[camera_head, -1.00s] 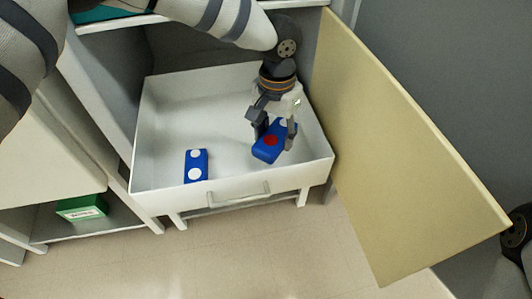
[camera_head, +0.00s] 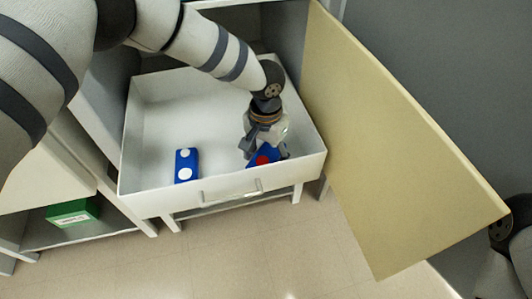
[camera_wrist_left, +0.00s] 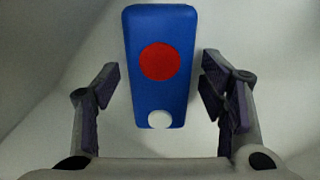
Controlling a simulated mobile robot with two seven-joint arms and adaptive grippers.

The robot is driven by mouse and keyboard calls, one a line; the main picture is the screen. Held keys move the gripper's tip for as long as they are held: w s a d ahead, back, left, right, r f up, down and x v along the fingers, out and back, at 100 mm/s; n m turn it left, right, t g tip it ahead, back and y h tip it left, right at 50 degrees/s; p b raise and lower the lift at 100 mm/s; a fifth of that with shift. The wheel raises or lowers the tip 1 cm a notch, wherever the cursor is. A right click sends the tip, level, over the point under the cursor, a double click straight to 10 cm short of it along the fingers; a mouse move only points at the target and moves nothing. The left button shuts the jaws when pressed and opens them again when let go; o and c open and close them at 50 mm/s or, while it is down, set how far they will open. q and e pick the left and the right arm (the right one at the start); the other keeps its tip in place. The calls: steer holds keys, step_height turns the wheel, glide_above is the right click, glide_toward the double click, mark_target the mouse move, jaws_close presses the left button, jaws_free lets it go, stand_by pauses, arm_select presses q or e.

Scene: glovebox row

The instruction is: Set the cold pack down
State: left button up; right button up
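A blue pack with a red disc and a white dot (camera_head: 263,156) is in the right part of the open white drawer (camera_head: 150,200). It appears to lie on the drawer floor, partly hidden by my gripper in the head view. My left gripper (camera_head: 266,150) is low in the drawer over this pack. In the left wrist view the pack (camera_wrist_left: 160,90) lies between the spread fingers (camera_wrist_left: 163,100), with a gap on each side. A second blue pack with two white dots (camera_head: 187,166) lies at the drawer's front left. I cannot tell from labels which is the cold pack. My right gripper is out of view.
A tan door (camera_head: 400,150) stands open to the right of the drawer. A green box (camera_head: 72,213) sits on a lower shelf at the left. The drawer's middle and back left floor is clear. Its front wall carries a handle (camera_head: 231,190).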

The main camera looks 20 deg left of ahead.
mark_target(266, 156)
arm_select(q)
steer(key=shift+r, duration=0.25)
step_height(266, 156, up, 12)
steer(key=p, duration=0.1)
stand_by(0.4)
